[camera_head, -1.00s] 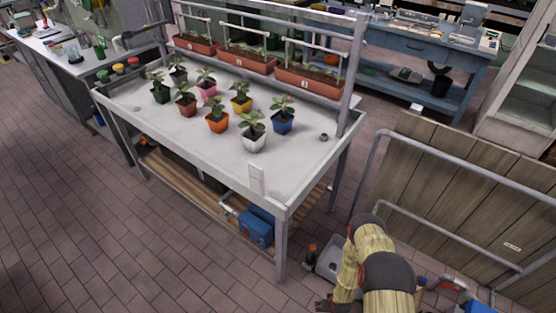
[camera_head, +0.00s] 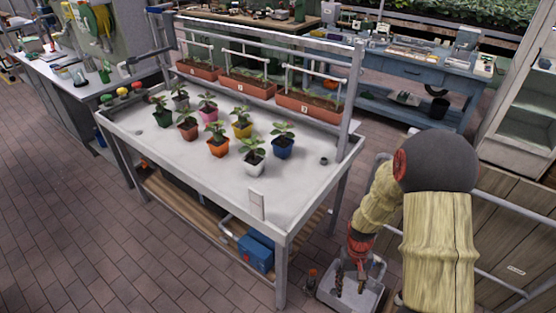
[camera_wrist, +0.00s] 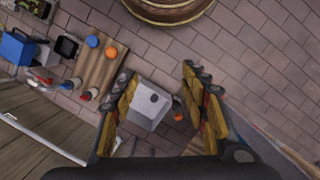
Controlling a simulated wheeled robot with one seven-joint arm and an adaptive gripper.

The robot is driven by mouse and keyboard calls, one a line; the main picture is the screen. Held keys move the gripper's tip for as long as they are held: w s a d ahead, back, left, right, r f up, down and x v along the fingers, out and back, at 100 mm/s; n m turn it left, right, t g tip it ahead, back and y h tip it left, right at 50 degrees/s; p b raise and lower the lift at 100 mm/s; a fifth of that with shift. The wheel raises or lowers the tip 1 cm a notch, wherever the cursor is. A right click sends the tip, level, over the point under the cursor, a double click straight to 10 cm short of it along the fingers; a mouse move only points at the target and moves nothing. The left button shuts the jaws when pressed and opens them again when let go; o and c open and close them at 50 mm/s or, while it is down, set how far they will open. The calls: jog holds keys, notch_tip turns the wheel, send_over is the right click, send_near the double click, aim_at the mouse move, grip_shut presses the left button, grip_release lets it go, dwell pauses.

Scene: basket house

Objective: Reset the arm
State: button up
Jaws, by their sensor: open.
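My arm is raised at the right of the head view, with its forearm bent down. My gripper (camera_head: 350,286) points down beside the table's right front leg. It also shows in the wrist view (camera_wrist: 157,76), with its two fingers spread apart and nothing held between them. A grey bin (camera_head: 368,302) stands on the floor below the gripper in the head view. In the wrist view a grey box-like thing (camera_wrist: 146,115) shows between the fingers, farther off.
A grey table (camera_head: 205,181) holds several potted plants, with planters (camera_head: 248,87) on a rail behind. A wooden panel with metal rails (camera_head: 505,245) stands right of my arm. A round wooden tub (camera_wrist: 168,12) and a blue box (camera_wrist: 14,48) are on the floor. Floor at left is clear.

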jog(key=s+a+r+t, duration=0.1)
jog(key=s+r, duration=0.3)
jog(key=r, duration=0.9)
jog(key=s+a+r+t+p, duration=0.1)
jog(key=s+r+t, duration=0.3)
jog(key=r, duration=1)
jog(key=s+a+r+t, duration=0.3)
jog(key=s+r, duration=0.2)
jog(key=r, duration=0.9)
jog(key=shift+s, duration=0.35)
